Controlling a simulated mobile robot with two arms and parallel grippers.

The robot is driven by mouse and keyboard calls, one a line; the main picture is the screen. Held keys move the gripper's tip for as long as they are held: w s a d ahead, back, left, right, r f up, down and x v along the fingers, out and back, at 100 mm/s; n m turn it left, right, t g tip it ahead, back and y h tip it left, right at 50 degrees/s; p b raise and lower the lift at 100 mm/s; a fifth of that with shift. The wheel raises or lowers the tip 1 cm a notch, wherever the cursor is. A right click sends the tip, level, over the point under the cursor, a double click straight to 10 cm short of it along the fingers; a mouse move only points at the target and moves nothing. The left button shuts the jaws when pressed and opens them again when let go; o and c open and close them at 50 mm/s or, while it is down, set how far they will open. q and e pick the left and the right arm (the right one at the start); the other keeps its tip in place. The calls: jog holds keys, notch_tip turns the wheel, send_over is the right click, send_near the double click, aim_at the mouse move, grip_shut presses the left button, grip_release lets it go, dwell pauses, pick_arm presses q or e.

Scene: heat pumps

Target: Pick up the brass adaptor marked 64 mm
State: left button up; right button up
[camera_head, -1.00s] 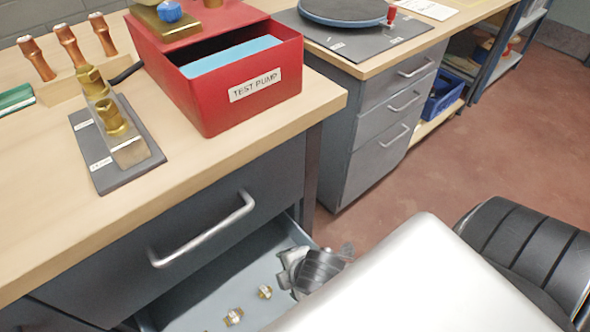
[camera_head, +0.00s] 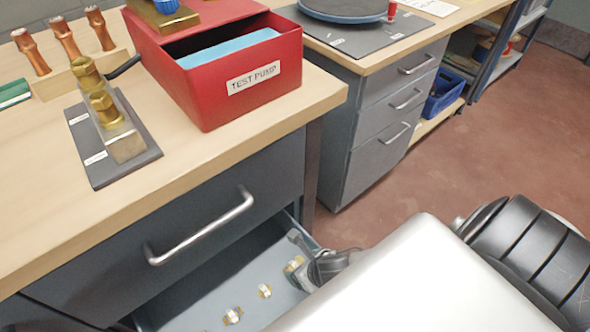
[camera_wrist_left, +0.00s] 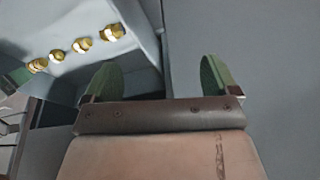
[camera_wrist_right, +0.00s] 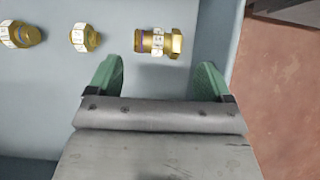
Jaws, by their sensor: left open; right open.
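Several brass adaptors with white marked bands lie in the open grey drawer (camera_head: 200,304). In the head view one (camera_head: 232,316) is near the bottom, one (camera_head: 265,291) is in the middle, and one (camera_head: 293,266) is beside my right gripper (camera_head: 305,262). In the right wrist view the nearest adaptor (camera_wrist_right: 158,43) lies just ahead of my open, empty right gripper (camera_wrist_right: 158,78), between the lines of its fingers. Two others (camera_wrist_right: 84,38) (camera_wrist_right: 22,34) lie to the left. Their markings are too small to read surely. My left gripper (camera_wrist_left: 158,80) is open and empty, with adaptors (camera_wrist_left: 112,32) beyond it.
The drawer's right wall (camera_wrist_right: 215,35) is close beside the right gripper. A red TEST PUMP box (camera_head: 240,85) and a brass fitting on a block (camera_head: 122,140) stand on top.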

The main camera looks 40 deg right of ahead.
aim_at(294, 265)
jog(key=shift+x, duration=0.8)
jog(key=shift+w+f+b, duration=0.2)
jog(key=shift+f+b, duration=0.15)
jog(key=shift+b, duration=0.05)
jog(key=shift+w+a+f+b, duration=0.1)
jog(key=shift+w+f+b, duration=0.25)
jog(key=shift+f, duration=0.15)
jog(key=b+x, duration=0.1)
jog(key=x, duration=0.1)
jog(key=shift+w+a+f, duration=0.1)
jog(key=shift+w+f, duration=0.1)
jog(key=shift+w, duration=0.1)
pick_arm(q)
jog(key=w+d+t+h, duration=0.1)
jog(key=w+d+t, duration=0.1)
jog(key=w+t, duration=0.2)
jog(key=shift+w, duration=0.95)
pick_arm(e)
jog(key=shift+w+f, duration=0.1)
jog(key=c, duration=0.9)
pick_arm(q)
jog(key=shift+a, duration=0.1)
